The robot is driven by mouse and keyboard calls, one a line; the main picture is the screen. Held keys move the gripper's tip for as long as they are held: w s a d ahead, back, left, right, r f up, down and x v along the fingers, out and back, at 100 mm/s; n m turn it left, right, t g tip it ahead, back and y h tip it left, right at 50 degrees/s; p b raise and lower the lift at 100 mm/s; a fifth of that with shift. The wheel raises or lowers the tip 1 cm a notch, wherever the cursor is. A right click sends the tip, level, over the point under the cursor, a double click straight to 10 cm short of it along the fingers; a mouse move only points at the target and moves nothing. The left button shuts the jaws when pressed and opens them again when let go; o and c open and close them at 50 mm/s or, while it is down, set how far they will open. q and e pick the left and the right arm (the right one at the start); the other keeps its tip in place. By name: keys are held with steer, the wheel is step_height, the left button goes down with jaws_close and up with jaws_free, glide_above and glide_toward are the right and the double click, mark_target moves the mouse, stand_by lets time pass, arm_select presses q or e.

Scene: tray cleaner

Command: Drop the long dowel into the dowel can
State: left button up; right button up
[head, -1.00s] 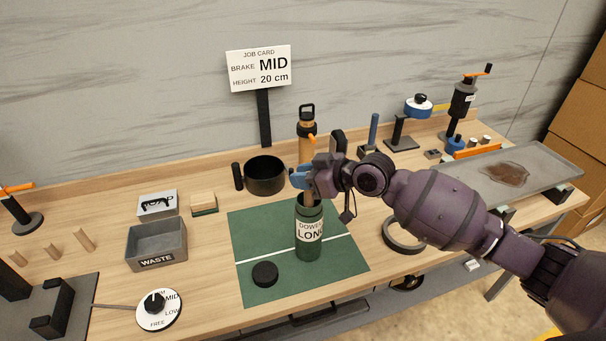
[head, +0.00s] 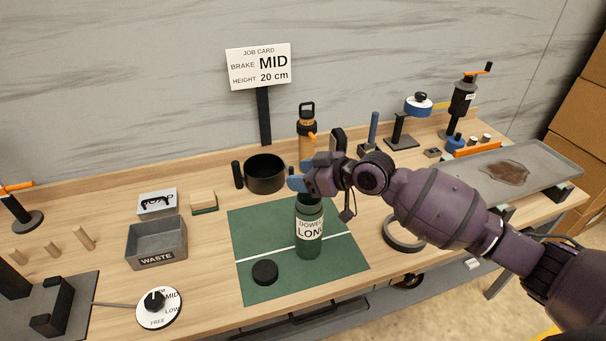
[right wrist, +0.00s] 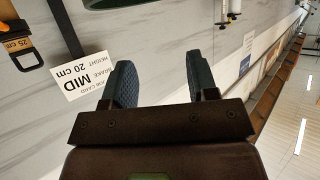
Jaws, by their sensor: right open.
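The dowel can (head: 309,243) is a dark green cylinder labelled "DOWEL LONG", standing upright on the green mat (head: 262,222). My right gripper (head: 301,175) is just above the can's mouth, with its blue fingertips apart. In the right wrist view my right gripper (right wrist: 162,78) is open, with nothing between its fingers. The long dowel is not visible in either view. The can's inside is hidden, so I cannot see whether the dowel is in it. My left gripper is not in view.
A black round puck (head: 265,272) lies on the mat in front of the can. A grey waste bin (head: 156,244) is to the left, near several wooden pegs. A black ring (head: 402,238) lies right.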

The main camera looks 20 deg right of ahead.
step_height(320, 180, up, 7)
steer(key=p, duration=0.3)
steer(key=shift+p, duration=0.4)
steer(key=s+d+f+m+t+h+b, duration=0.1)
steer(key=s+d+f+m+t+h, duration=0.15)
steer(key=s+d+f, duration=0.4)
steer(key=s+d+f+m+t+h+b, duration=0.1)
steer(key=s+f+m+t+h, duration=0.2)
steer(key=f, duration=0.6)
steer(key=s+d+f+m+g+h, duration=0.1)
steer(key=s+d+f+h, duration=0.1)
steer(key=s+f, duration=0.5)
steer(key=s+d+f+m+g+h+b, duration=0.1)
steer(key=s+d+f+m+g+h, duration=0.1)
steer(key=s+f, duration=0.5)
steer(key=s, duration=0.4)
steer(key=shift+s+d, duration=0.15)
